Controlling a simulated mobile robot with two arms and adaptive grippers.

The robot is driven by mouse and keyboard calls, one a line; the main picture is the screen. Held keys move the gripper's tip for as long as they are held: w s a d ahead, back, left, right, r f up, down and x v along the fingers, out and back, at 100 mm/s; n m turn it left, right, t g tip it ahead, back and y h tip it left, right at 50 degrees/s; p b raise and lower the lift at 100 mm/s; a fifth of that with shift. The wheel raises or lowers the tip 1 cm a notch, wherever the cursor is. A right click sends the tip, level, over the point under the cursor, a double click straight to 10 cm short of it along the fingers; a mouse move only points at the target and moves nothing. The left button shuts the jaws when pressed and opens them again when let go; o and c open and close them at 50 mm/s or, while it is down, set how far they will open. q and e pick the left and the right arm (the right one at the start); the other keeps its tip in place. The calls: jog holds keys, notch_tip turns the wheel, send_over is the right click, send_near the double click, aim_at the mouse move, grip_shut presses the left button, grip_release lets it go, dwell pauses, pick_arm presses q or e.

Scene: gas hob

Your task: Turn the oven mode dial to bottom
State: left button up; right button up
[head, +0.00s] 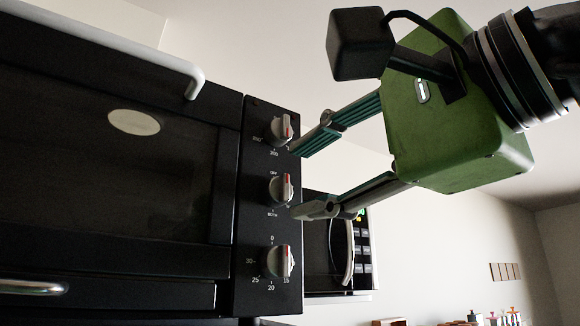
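The black oven's control panel (268,225) has three silver dials in a column. The middle dial (279,188) has small labels above and below it, one reading OFF. It looks like the mode dial, with its red-marked grip standing near upright. My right gripper (297,182) comes in from the right and is open and empty. In the picture one fingertip is above the level of the middle dial and the other is below it, both just to its right. I see no contact, and the exact depth gap is unclear. My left gripper is out of view.
The top dial (281,130) is close to the upper fingertip. The bottom dial (280,262), numbered like a timer, is below the lower finger. The oven door handle (185,72) juts out at upper left. A microwave (345,245) stands behind my lower finger.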

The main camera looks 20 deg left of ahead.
aim_at(287, 188)
jog(key=shift+p+x, duration=0.7)
jog(key=shift+x, duration=1.6)
jog(key=c, duration=1.1)
jog(key=shift+c, duration=0.2)
